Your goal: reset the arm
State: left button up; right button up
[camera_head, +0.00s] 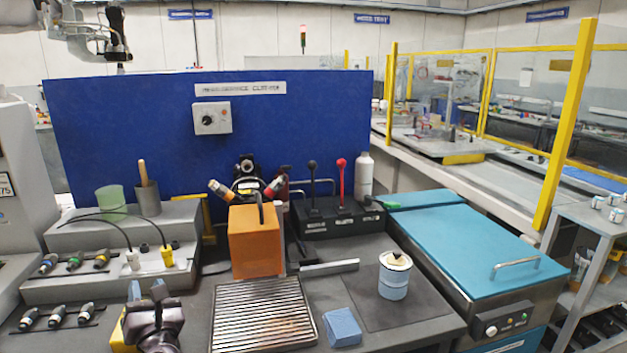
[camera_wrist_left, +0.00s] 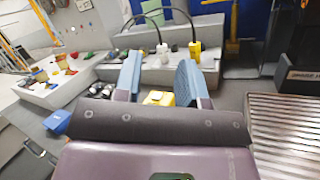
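My left gripper (camera_head: 148,291) is at the lower left of the head view, low over the grey bench left of the ribbed metal tray (camera_head: 262,316). In the left wrist view my left gripper (camera_wrist_left: 160,72) has its two blue-grey fingers apart with nothing held between them. A yellow object (camera_wrist_left: 158,98) shows beyond the gap between the fingers; I cannot tell how far away it is. My right gripper is not in view.
A stepped grey rack (camera_head: 60,285) with connectors stands left. An orange box (camera_head: 254,243) is behind the tray. A blue block (camera_head: 342,327) and white-blue can (camera_head: 395,280) stand right, near a teal-lidded unit (camera_head: 465,245). A blue panel (camera_head: 120,130) closes the back.

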pick_arm(q)
jog(key=s+d+f+m+g+h, duration=0.1)
jog(key=s+d+f+m+h, duration=0.35)
jog(key=m, duration=0.55)
jog(key=s+d+f+m+g+h, duration=0.1)
jog(key=s+d+f+m+h, duration=0.15)
jog(key=s+m+h, duration=0.65)
jog(key=s+d+f+m+g+h, duration=0.2)
jog(key=d+f+m+h, duration=0.15)
jog(key=m, duration=0.85)
jog(key=s+a+f+m+g+y, duration=0.2)
jog(key=s+f+g, duration=0.15)
jog(key=s, duration=0.35)
jog(key=s+a+f+m+g+y, duration=0.2)
jog(key=s+m+g, duration=0.15)
jog(key=s, duration=0.35)
jog(key=s+a+f+m+g+y, duration=0.2)
jog(key=s+g, duration=0.2)
jog(key=s, duration=0.3)
jog(key=w+f+t, duration=0.7)
jog(key=f+t, duration=0.1)
jog(key=f, duration=0.2)
jog(key=shift+t+h, duration=0.3)
jog(key=shift+m, duration=0.25)
